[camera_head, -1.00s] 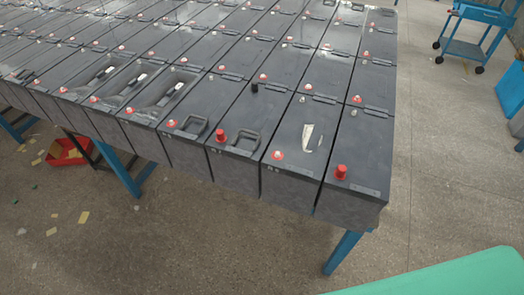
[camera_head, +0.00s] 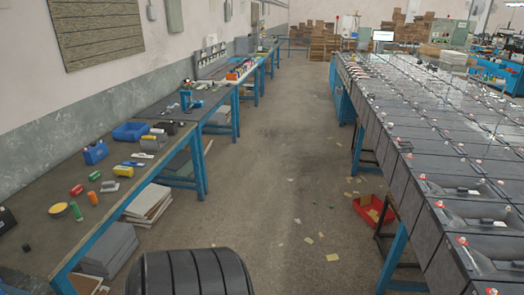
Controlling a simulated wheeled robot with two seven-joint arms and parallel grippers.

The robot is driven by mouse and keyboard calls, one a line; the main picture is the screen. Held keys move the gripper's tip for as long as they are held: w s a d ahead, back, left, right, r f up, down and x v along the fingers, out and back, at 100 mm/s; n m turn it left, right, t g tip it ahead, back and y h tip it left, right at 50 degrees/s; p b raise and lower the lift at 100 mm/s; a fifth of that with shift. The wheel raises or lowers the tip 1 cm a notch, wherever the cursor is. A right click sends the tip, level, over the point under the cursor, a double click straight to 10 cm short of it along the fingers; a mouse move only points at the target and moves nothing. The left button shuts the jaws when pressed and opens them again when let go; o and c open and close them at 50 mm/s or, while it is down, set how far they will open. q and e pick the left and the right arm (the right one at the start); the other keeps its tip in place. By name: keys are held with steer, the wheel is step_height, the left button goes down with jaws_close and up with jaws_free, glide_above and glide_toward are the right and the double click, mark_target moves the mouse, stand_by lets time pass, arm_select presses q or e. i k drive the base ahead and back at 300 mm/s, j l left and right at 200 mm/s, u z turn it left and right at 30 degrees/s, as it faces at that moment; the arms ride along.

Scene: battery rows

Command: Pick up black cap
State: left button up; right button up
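A small black piece (camera_head: 26,247) lies on the workbench at the left edge of the view. It is too small for me to tell whether it is a black cap. Long rows of dark grey batteries (camera_head: 450,150) with red and pale terminal pieces fill the right side. I cannot make out a black cap on them. Neither of my grippers is in view.
The workbench (camera_head: 150,180) along the left wall holds a blue bin (camera_head: 130,131), a blue tool case (camera_head: 95,152) and several small coloured items. A red tray (camera_head: 368,212) stands on the floor by the battery stand. The aisle between is mostly clear, with scattered paper scraps.

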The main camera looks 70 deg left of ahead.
mark_target(25, 247)
steer(key=u, duration=3.95)
steer(key=i+l+u, duration=0.15)
steer(key=i+l, duration=0.05)
steer(key=i, duration=0.1)
